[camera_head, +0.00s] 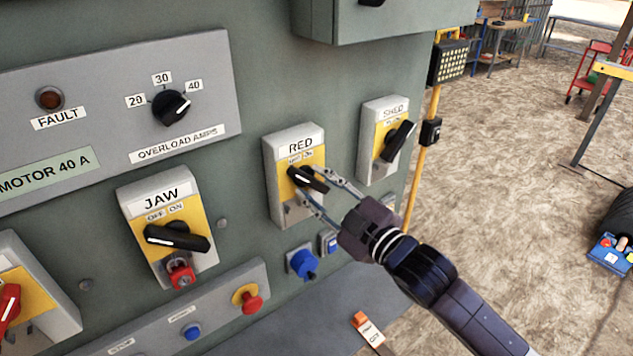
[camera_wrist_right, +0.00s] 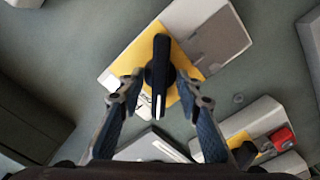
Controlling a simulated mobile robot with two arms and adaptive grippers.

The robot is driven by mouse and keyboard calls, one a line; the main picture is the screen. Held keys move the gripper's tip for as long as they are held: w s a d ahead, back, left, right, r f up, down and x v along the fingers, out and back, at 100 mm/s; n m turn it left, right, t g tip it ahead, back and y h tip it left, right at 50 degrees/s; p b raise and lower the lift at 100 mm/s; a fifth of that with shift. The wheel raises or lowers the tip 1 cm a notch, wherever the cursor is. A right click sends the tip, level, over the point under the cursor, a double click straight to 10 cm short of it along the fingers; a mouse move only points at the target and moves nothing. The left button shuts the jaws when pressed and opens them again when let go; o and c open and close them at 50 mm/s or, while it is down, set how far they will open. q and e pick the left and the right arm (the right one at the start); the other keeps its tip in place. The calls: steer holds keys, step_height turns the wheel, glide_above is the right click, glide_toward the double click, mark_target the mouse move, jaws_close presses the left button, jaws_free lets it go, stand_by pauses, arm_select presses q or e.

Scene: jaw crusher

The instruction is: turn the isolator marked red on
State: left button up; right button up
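The isolator marked RED (camera_head: 283,206) is a grey box with a yellow plate on the green cabinet, with a black rotary handle (camera_head: 308,179). The handle lies slanted, down to the right. It also shows in the right wrist view (camera_wrist_right: 159,62), between the fingers. My right gripper (camera_head: 322,188) is at the isolator with its fingers apart, one on each side of the handle. In the right wrist view a gap shows between each finger and the handle. Part of the OFF/ON marking is hidden by the handle. My left gripper is not in view.
The JAW isolator (camera_head: 133,207) with a red padlock (camera_head: 181,274) is to the left, the SHED isolator (camera_head: 369,169) to the right. A blue socket (camera_head: 302,263) and a red stop button (camera_head: 251,301) sit below. A grey box (camera_head: 400,22) juts out above.

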jaws_close()
stand_by(0.5)
steer(key=m+p, duration=0.2)
steer(key=m, duration=0.2)
steer(key=shift+m, duration=0.3)
steer(key=m+p, duration=0.3)
steer(key=m, duration=0.2)
steer(key=shift+m, duration=0.3)
steer(key=m, duration=0.2)
steer(key=shift+a+f+m+p, duration=0.1)
steer(key=shift+m+p, duration=0.2)
steer(key=shift+p, duration=0.05)
steer(key=shift+m, duration=2.6)
